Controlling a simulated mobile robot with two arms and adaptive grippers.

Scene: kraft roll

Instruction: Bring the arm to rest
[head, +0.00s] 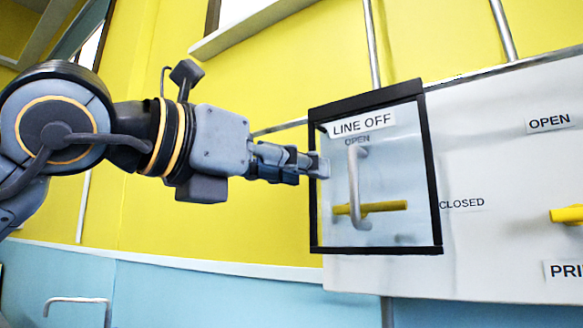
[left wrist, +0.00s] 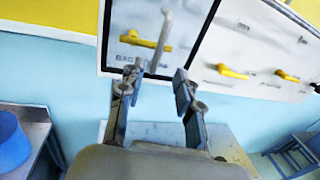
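My left gripper (head: 318,166) reaches in from the left, at the left edge of the clear cover (head: 385,222) in the head view. I cannot tell whether it touches the cover. In the left wrist view the left gripper (left wrist: 158,82) has its fingers apart with nothing held between them. The cover has a dark frame, a "LINE OFF" label and a pale upright handle (head: 355,190). The handle also shows beyond the fingertips in the left wrist view (left wrist: 164,35). Behind the cover a yellow lever (head: 385,207) lies about level. My right gripper is not in view.
The white panel (head: 500,255) carries "OPEN" and "CLOSED" labels and another yellow lever (head: 568,214) at the right. More yellow levers (left wrist: 232,72) show in the left wrist view. A blue bin (left wrist: 10,140) stands on a grey table (left wrist: 38,130) at the lower left.

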